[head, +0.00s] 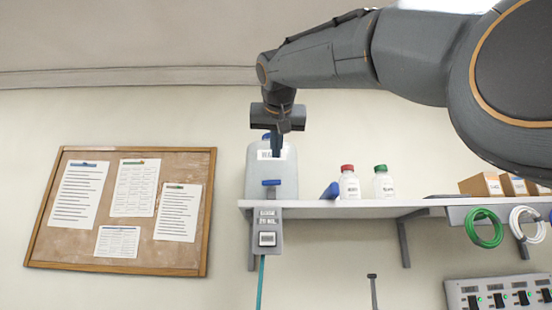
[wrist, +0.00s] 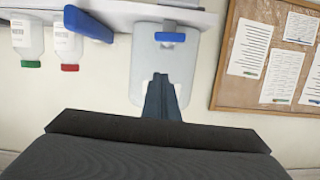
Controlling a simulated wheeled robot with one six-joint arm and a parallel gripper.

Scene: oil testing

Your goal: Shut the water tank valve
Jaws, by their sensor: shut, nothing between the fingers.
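The water tank (head: 287,175) is a translucent white container on the left end of the wall shelf, with a partly hidden label. Its valve has a blue handle (head: 271,182) lying crosswise at the front of the tank. My gripper (head: 276,154) is shut and empty, pointing down in front of the upper part of the tank, above the valve handle and apart from it. In the wrist view, which is upside down, the closed fingertips (wrist: 160,77) overlap the tank (wrist: 146,62), and the blue handle (wrist: 170,37) lies beyond them.
The shelf (head: 350,208) also holds a tilted blue object (head: 330,191), a red-capped bottle (head: 349,184) and a green-capped bottle (head: 383,184). Small boxes (head: 481,185) and hanging cable coils (head: 485,230) are at right. A corkboard (head: 120,265) hangs at left. The wall below the shelf is fairly open.

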